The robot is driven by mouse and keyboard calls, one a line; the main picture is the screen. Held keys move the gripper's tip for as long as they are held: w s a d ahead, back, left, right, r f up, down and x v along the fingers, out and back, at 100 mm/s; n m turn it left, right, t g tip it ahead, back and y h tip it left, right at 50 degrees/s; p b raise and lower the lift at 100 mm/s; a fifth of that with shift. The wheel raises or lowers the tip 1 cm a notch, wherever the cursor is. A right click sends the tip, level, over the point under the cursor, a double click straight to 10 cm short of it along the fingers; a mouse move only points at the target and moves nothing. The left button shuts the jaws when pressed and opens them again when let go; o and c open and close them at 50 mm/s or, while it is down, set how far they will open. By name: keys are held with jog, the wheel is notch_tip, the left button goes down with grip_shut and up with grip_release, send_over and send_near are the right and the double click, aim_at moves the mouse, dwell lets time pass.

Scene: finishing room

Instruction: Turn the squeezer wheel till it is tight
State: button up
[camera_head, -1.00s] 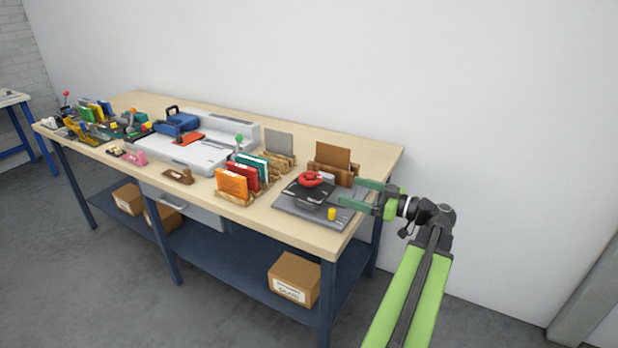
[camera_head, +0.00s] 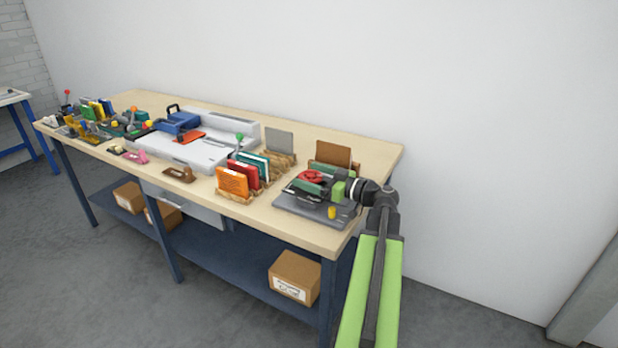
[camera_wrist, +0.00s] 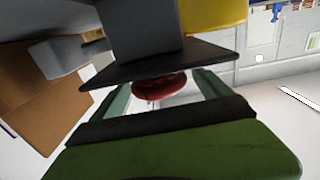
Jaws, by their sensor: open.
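The squeezer's red wheel (camera_head: 311,176) sits on top of the dark squeezer at the right end of the workbench. The squeezer stands on a grey base plate (camera_head: 295,207) with a small yellow cylinder (camera_head: 332,212) at its front corner. My gripper (camera_head: 308,179) is open, with one green finger on each side of the wheel. In the wrist view the wheel (camera_wrist: 160,88) shows between the fingers, partly hidden by a dark plate (camera_wrist: 175,65). I cannot tell whether the fingers touch it.
A brown board in a holder (camera_head: 334,153) stands close behind the squeezer. Orange, red and teal cards in racks (camera_head: 233,181) stand to its left. A white machine (camera_head: 185,151) and several small tools fill the bench further left. White wall lies behind.

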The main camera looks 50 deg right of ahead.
jog(key=c, duration=1.3)
jog(key=shift+c, duration=0.2)
jog(key=o, duration=1.3)
jog(key=shift+o, duration=0.2)
jog(key=v, duration=1.7)
jog(key=shift+s, duration=0.2)
